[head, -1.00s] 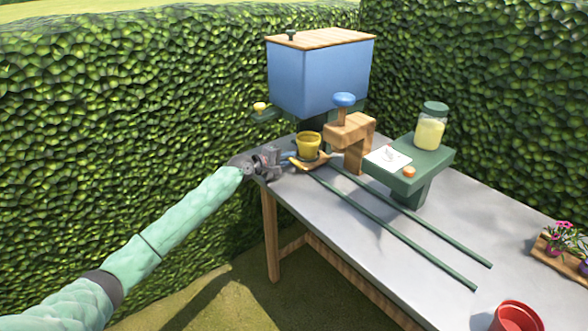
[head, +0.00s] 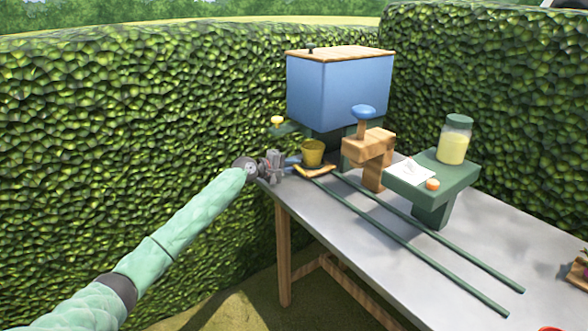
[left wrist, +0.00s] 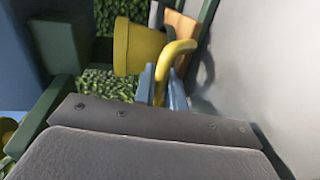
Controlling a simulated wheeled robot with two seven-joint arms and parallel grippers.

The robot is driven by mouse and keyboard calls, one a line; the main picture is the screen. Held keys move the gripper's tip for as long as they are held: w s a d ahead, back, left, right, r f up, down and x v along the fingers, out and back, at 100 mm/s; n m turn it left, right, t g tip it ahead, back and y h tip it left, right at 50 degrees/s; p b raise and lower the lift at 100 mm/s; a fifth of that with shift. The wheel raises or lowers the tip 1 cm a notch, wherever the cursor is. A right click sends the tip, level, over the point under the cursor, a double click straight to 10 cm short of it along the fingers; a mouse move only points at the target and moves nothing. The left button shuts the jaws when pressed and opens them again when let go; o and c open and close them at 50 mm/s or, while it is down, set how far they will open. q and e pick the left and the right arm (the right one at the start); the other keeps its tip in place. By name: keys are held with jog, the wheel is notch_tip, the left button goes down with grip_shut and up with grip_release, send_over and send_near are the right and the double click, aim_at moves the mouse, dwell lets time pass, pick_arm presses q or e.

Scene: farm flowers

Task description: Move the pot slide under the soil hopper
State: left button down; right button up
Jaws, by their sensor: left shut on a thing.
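The pot slide (head: 318,171) is a small wooden board at the far-left end of two green rails. A yellow pot (head: 312,153) stands upright on it; it also shows in the left wrist view (left wrist: 138,48). The soil hopper (head: 335,95) is a blue box with a wooden lid, above and just behind the pot. I cannot tell whether the pot is straight under its outlet. My left gripper (head: 292,162) is shut on the slide's yellow handle (left wrist: 172,55), at the slide's left side. My right gripper is not in view.
Green rails (head: 425,245) run along the grey table (head: 480,225). A wooden bracket with a blue knob (head: 362,111) stands right of the pot. A green stand (head: 440,180) holds a jar (head: 455,140), a card and an orange knob. Hedges enclose the table behind.

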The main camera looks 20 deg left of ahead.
pick_arm(q)
jog(key=shift+w+a+r, duration=0.1)
jog(key=shift+a, duration=0.15)
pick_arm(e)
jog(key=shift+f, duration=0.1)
pick_arm(q)
jog(key=c, duration=1.7)
grip_release()
jog(key=shift+o, duration=0.8)
jog(key=shift+w, duration=0.1)
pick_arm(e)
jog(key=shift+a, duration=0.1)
